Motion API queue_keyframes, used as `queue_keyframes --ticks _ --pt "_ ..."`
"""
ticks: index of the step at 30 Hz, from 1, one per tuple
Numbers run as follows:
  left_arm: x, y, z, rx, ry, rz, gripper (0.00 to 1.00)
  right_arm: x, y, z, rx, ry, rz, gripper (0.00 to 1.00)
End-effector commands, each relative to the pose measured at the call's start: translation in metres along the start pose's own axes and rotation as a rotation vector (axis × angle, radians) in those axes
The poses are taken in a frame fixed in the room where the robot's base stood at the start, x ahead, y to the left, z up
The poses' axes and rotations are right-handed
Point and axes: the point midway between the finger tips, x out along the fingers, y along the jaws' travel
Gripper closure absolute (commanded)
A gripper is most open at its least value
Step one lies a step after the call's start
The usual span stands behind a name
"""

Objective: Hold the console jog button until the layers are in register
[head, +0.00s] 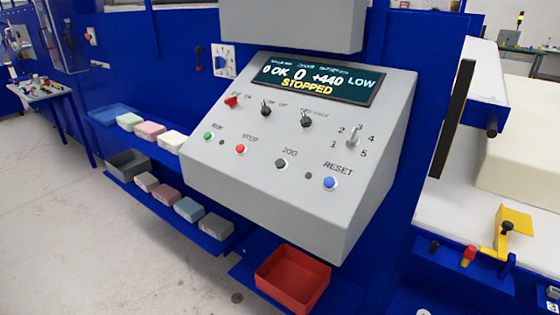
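The grey sloped console (300,150) fills the middle of the head view, mounted on a blue machine wall. Its dark jog button (280,163) sits under the JOG label, between the red stop button (240,149) and the blue reset button (329,182). Nothing touches the jog button. The display (318,80) reads "0 OK", "0", "+440", "LOW" and "STOPPED". On the right, a thick cream foam block (520,150) is partly cut off by the frame edge. Neither of my grippers shows.
A red open bin (292,278) sits below the console. Coloured foam samples (188,209) and a dark grey tray (127,164) lie on blue shelves at left. A yellow bracket with a lever (510,235) stands at right. The floor at lower left is clear.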

Motion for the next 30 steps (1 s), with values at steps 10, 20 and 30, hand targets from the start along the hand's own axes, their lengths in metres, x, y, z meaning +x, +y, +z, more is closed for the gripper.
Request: queue_keyframes --ticks 10,20,30 --pt "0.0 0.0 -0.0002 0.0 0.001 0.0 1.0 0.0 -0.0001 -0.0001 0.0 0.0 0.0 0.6" --pt "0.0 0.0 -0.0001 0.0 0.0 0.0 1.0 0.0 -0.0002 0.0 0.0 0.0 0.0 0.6" --pt "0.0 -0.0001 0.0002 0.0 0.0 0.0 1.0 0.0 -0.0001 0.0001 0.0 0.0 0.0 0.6"
